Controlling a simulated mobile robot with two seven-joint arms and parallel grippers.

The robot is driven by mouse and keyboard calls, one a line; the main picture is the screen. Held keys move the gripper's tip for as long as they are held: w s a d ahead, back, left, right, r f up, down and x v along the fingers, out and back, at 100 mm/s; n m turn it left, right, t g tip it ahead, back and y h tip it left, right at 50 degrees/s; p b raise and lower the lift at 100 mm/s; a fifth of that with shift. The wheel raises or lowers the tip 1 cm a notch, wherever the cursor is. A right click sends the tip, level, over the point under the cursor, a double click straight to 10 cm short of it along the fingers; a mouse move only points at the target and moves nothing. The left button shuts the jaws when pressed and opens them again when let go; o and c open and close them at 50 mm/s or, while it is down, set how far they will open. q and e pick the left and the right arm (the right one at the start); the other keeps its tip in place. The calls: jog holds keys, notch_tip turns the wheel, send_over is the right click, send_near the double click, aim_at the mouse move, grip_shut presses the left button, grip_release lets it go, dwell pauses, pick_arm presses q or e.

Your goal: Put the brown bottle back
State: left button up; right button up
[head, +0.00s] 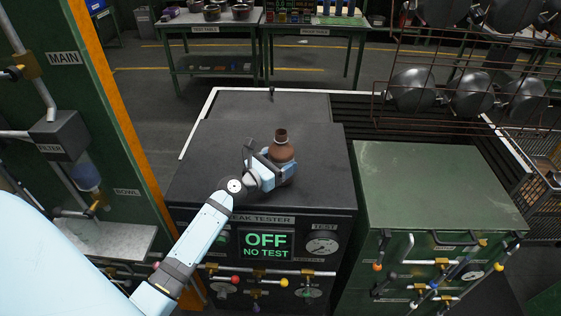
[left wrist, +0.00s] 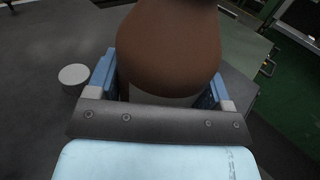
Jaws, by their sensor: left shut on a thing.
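The brown bottle (head: 281,150) stands upright at the dark top of the leak tester (head: 220,165), with a pale ring below its brown neck. My left gripper (head: 281,172) is shut on the bottle's lower body, one blue finger on each side. In the left wrist view the bottle (left wrist: 169,45) fills the space between the blue fingers. Whether its base touches the tester top is hidden by the gripper. The tester's screen (head: 265,244) reads OFF, NO TEST. My right gripper is in neither view.
A green cabinet (head: 430,185) with a bare top stands right of the tester. A wire rack with dark round pots (head: 470,92) is at the upper right. A green panel with pipes (head: 60,130) rises at left. Two tables (head: 310,30) stand at the back.

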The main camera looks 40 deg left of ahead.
pick_arm(q)
jog(key=o, duration=1)
jog(key=shift+f, duration=0.1)
jog(key=shift+o, duration=0.2)
jog(key=shift+r, duration=0.25)
jog(key=b+v, duration=0.1)
jog(key=v, duration=0.9)
jog(key=shift+s+a+f, duration=0.15)
jog(key=shift+s, duration=0.2)
jog(key=shift+s+a, duration=0.15)
jog(key=shift+s, duration=0.45)
